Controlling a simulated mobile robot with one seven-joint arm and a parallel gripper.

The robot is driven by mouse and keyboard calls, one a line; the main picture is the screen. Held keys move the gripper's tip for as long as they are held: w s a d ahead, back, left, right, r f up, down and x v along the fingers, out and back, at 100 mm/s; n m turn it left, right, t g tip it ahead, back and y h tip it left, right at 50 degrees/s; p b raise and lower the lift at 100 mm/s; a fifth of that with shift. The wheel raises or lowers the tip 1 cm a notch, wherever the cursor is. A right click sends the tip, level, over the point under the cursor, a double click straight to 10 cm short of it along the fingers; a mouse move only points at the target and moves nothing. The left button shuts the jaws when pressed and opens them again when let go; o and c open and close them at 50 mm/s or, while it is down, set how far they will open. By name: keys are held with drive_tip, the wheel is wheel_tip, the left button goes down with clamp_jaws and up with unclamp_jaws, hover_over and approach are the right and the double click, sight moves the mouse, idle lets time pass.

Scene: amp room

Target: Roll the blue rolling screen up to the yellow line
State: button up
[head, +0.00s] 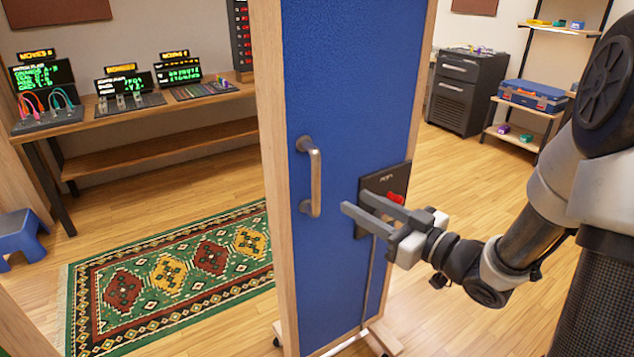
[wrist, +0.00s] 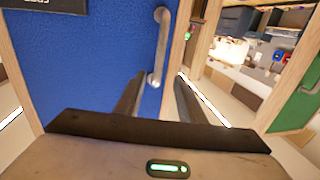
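The blue rolling screen (head: 345,85) stands upright in a wooden frame on casters in the middle of the head view. It has a vertical metal handle (head: 312,177) near its left edge and a dark panel with a red knob (head: 395,198) to the right. My gripper (head: 354,202) is in front of the screen, right of the handle, with its fingers apart and nothing visible between them. In the wrist view the fingers (wrist: 155,95) are spread, and the handle (wrist: 160,45) shows beyond the gap between them, apparently apart from them. I cannot make out a yellow line.
A bench with devices (head: 150,115) lines the back wall. A dark cabinet (head: 465,90) stands back right. A green panel (wrist: 300,100) shows in the wrist view.

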sight(319, 181)
drive_tip(key=b+x, duration=0.1)
drive_tip(key=x, duration=1.3)
drive_tip(key=shift+b, duration=0.3)
clamp_jaws()
